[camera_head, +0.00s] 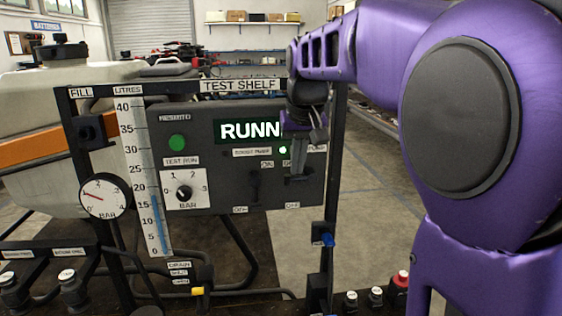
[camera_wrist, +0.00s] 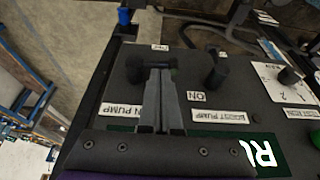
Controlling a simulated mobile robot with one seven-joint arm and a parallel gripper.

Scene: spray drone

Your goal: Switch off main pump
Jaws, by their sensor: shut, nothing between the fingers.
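The control panel (camera_head: 230,195) stands upright on the test shelf frame. My gripper (camera_head: 299,172) is shut and empty in front of the panel's right-hand switch. In the wrist view, the gripper (camera_wrist: 159,76) has its fingertips at the dark main pump lever (camera_wrist: 134,69), overlapping it; I cannot tell whether they touch. The main pump label (camera_wrist: 122,110) is partly hidden. The lever's exact position is unclear.
The boost pump lever (camera_wrist: 216,73) stands close beside the main one. A green button (camera_head: 177,142) and a pressure knob (camera_head: 184,192) are further left on the panel. A blue-handled valve (camera_head: 327,240) sits below right. Open floor lies behind the frame.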

